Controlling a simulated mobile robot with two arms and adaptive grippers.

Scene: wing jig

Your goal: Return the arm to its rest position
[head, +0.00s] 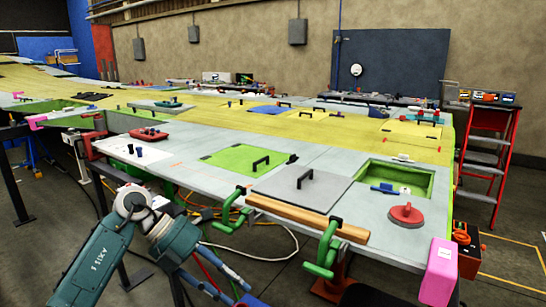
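My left arm (100,262) comes in from the bottom left, with teal links and a white and dark elbow joint. It bends at the elbow and its second link (172,243) slopes down to the right, beside the near edge of the wing panel (180,180). The fingers of my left gripper cannot be made out near the bottom edge, so its opening and any hold are unclear. My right arm and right gripper do not show.
Green clamps (327,250) and a wooden bar (305,219) sit at the panel's near edge. A pink block (438,272) is at its right corner. A red suction cup (407,215) rests on top. A red step ladder (488,150) stands right. Cables lie on the floor under the panel.

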